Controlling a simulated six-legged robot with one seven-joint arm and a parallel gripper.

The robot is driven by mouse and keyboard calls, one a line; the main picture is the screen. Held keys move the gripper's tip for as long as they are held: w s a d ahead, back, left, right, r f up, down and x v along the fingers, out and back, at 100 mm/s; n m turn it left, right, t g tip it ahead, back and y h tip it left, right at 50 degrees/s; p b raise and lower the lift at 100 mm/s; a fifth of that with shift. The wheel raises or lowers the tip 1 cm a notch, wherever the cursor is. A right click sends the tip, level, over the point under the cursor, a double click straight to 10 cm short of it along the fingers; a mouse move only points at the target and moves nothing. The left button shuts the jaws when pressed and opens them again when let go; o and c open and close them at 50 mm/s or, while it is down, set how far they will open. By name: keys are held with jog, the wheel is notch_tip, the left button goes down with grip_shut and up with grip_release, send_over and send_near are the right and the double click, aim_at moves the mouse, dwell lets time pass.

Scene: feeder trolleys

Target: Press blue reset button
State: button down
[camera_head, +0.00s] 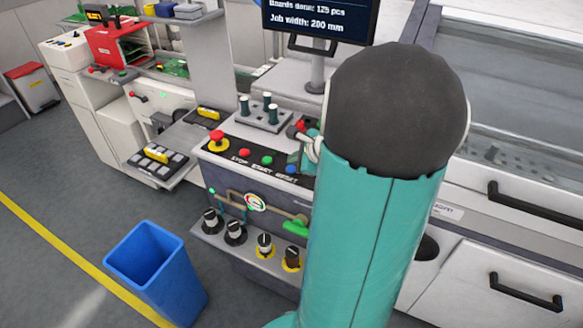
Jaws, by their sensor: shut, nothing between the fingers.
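The blue reset button (291,169) is on the sloped dark control panel (222,150), at the right end of a row with a red stop button (244,152) and a green start button (267,160). Its label reads RESET. My large teal arm with a dark rounded joint fills the right middle of the view. Only part of my gripper (302,140) shows at the left edge of my arm, just above and right of the blue button. It is shut and empty. Whether it touches the panel cannot be told, as my arm hides the rest.
A red mushroom button (216,137) stands at the panel's left corner. A blue bin (155,268) stands on the floor. A monitor (320,18) rises behind.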

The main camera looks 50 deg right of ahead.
jog(key=shift+f, duration=0.15)
dwell(0.7)
jog(key=shift+f, duration=0.3)
jog(key=shift+f, duration=0.45)
dwell(0.7)
jog(key=shift+r, duration=0.9)
jog(key=shift+r, duration=2.5)
